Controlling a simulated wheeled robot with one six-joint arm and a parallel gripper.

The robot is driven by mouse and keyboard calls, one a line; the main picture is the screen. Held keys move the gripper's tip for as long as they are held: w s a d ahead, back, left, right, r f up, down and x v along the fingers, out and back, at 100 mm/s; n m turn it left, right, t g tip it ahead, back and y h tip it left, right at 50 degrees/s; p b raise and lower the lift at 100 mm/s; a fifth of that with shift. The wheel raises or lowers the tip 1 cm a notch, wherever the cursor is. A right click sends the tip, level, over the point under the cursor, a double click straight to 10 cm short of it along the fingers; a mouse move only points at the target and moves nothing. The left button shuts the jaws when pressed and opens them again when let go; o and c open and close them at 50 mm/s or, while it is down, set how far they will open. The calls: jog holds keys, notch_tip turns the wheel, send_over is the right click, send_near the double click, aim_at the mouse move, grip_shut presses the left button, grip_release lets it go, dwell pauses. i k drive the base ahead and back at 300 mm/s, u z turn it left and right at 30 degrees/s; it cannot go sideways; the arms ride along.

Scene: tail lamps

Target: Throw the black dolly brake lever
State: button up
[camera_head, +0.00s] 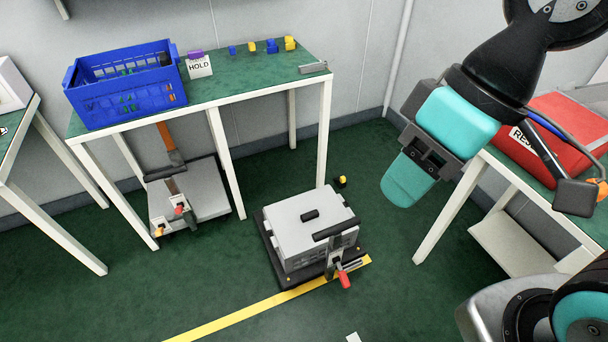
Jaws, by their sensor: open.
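The black dolly (278,262) stands on the green floor in the middle of the view with a grey lidded case (300,225) on it. Its brake lever (344,279) has a red grip and sticks out at the front right corner, beside a black upright post with a crossbar. The lever points down and outward, close to the yellow floor line. My gripper (408,182), with teal parts, hangs up and to the right of the dolly, well apart from the lever. It is open and no object shows in it; its fingertips are hard to make out.
A red box (562,130) is on the right table. The floor in front is mostly clear.

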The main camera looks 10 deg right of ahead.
aim_at(345, 282)
jog(key=u, duration=1.85)
jog(key=i, duration=2.9)
jog(key=z, duration=3.8)
